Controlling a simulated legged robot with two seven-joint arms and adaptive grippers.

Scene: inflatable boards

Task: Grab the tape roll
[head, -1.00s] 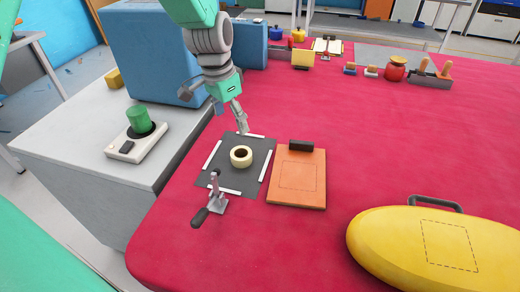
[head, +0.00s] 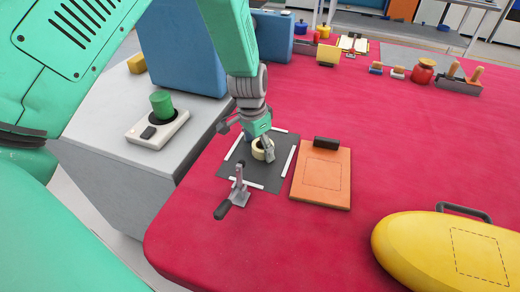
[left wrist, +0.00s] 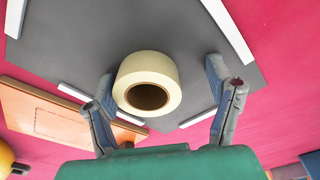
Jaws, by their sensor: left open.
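The tape roll (head: 259,150) is a cream ring with a dark core, lying on a dark grey mat (head: 272,182) with white edge strips. My left gripper (head: 258,150) is at the roll in the head view and partly covers it. In the left wrist view the tape roll (left wrist: 165,66) sits between the two spread fingers of my left gripper (left wrist: 165,95), nearer the left finger. The fingers are open, with a gap visible on the right side. Whether a finger touches the roll I cannot tell. My right gripper is not in view.
A toggle clamp (head: 238,191) stands at the mat's front edge. An orange board (head: 321,180) lies just right of the mat. A yellow inflatable (head: 445,250) lies at front right. A grey side table (head: 100,140) stands left. The red table's middle right is clear.

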